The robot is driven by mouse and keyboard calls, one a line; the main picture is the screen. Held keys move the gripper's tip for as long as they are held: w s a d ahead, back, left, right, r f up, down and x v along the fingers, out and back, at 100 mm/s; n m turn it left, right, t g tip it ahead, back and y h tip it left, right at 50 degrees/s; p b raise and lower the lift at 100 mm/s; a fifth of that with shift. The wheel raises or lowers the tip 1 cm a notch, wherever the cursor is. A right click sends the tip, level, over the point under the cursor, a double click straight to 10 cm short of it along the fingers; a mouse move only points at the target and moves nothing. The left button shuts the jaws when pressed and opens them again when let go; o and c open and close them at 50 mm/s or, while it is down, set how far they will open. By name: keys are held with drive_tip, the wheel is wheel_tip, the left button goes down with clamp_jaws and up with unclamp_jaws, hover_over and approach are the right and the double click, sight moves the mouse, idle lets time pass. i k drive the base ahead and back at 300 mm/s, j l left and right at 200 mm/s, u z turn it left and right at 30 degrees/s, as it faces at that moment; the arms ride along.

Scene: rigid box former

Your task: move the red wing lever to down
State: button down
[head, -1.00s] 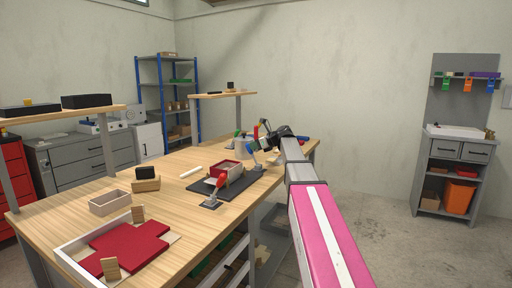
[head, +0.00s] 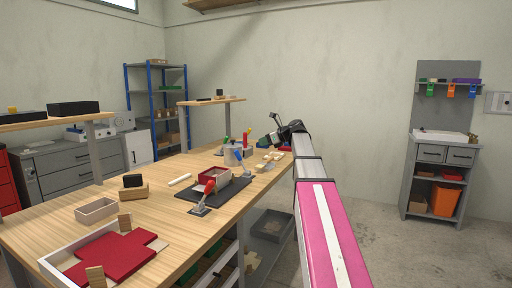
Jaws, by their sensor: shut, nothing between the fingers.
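The box former (head: 183,194) is a dark plate on the wooden workbench, with a small red-lined box (head: 215,175) on it. The red wing lever (head: 209,187) stands at its near corner, its red grip raised above a pale metal foot. A blue-gripped lever (head: 239,156) stands at the far side. My gripper (head: 270,126) shows small and dark at the end of my arm, above the bench's far right end. It is shut and empty, well apart from the red lever.
A white tray with red card (head: 120,257), an open box (head: 97,210) and a wooden block (head: 133,192) lie on the bench. Clear floor (head: 370,235) lies right of it.

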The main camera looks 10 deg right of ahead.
sight(210, 185)
drive_tip(key=k+l, duration=0.15)
drive_tip(key=k, duration=0.35)
drive_tip(key=k+l, duration=0.2)
drive_tip(key=k, duration=0.25)
drive_tip(key=u, duration=0.05)
